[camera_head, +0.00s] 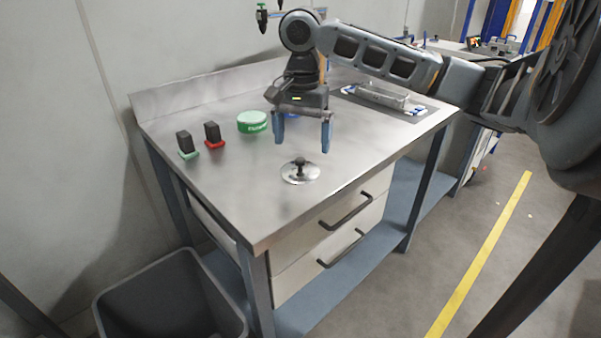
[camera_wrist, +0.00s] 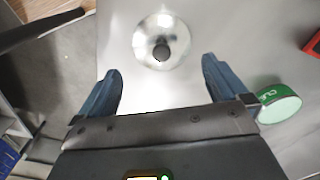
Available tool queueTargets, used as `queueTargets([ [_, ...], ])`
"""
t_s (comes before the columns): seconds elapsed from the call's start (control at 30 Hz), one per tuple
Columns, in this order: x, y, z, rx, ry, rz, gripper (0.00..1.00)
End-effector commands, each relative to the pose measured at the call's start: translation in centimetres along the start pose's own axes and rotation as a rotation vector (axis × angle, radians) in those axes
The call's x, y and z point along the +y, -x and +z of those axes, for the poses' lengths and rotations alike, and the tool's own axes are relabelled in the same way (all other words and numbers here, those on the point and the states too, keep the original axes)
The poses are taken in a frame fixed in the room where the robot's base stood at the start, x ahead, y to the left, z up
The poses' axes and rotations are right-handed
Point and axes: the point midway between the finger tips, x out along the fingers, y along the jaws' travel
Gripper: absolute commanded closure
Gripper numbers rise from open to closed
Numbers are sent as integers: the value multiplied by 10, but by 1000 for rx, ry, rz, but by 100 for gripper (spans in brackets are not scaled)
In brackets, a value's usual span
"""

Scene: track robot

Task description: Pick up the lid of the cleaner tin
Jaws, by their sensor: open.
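A round green tin (camera_head: 252,122) with white lettering and a pale green top stands on the metal bench, left of my gripper. It also shows at the right of the wrist view (camera_wrist: 279,104). A shiny round disc with a dark knob (camera_head: 300,171) lies on the bench toward the front edge; in the wrist view (camera_wrist: 162,42) it is just beyond the fingertips. I cannot tell whether this disc is the tin's lid. My gripper (camera_head: 302,146) points down above the bench, open and empty, with blue fingers apart (camera_wrist: 161,66).
Dark blocks with a green base (camera_head: 186,146) and a red base (camera_head: 214,135) stand at the bench's left. A clear tray (camera_head: 390,97) lies on a dark mat at the back right. A grey bin (camera_head: 170,300) stands below the left end. The front left of the bench is clear.

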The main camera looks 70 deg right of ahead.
Motion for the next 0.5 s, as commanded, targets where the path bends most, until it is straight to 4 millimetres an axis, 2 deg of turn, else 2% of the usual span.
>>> queueTargets([
  [0.4,-2,-52,3,0,1,-2,0],
  [0.5,-2,-60,4,0,2,-2,0],
])
